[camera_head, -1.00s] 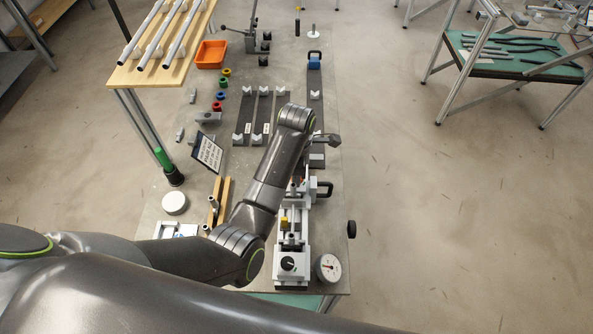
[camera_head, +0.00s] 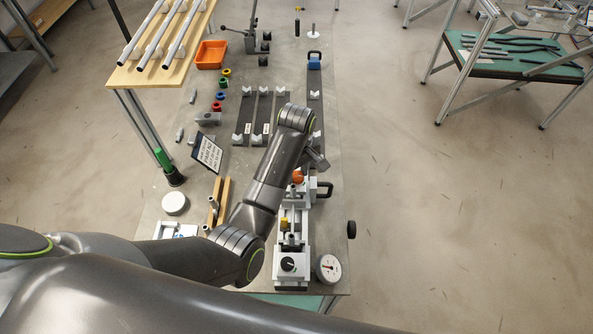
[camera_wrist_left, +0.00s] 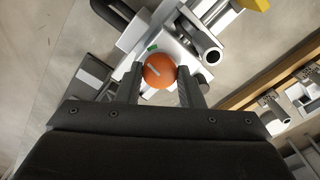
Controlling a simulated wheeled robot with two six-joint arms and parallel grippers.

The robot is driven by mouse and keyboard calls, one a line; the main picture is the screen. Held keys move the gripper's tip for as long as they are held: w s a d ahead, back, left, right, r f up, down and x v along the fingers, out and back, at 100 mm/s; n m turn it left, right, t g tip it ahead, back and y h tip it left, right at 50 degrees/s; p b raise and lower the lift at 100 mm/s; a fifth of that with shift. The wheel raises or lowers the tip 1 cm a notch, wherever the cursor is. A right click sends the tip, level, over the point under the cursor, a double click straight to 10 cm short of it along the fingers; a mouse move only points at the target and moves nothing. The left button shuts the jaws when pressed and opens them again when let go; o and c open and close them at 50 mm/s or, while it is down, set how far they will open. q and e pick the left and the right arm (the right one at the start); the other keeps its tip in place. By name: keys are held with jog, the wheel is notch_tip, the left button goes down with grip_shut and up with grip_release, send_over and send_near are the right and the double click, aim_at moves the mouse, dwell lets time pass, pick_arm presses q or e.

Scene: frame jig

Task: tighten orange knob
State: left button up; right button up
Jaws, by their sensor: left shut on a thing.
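The orange knob (camera_head: 298,177) sits on top of the grey and white clamp fixture (camera_head: 291,215) in the head view. In the left wrist view the round orange knob (camera_wrist_left: 160,70) has a pale line on its face and lies between both fingers of my left gripper (camera_wrist_left: 160,78). The fingers touch its two sides, so the gripper is shut on it. A small green mark (camera_wrist_left: 153,48) shows just beyond the knob. In the head view the fingertips are hard to make out behind my left arm. My right gripper is not in view.
A black handle (camera_head: 324,189) sticks out right of the fixture. A dial gauge (camera_head: 328,267) stands near the table's front edge. Wooden rails (camera_head: 221,200) and a tilted dark sign (camera_head: 208,153) stand to the left. Grey bars with white V-blocks (camera_head: 263,120) lie beyond.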

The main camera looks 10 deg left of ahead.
pick_arm(q)
jog(key=shift+m, duration=1.1)
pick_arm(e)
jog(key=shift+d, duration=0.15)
pick_arm(q)
jog(key=o, duration=1)
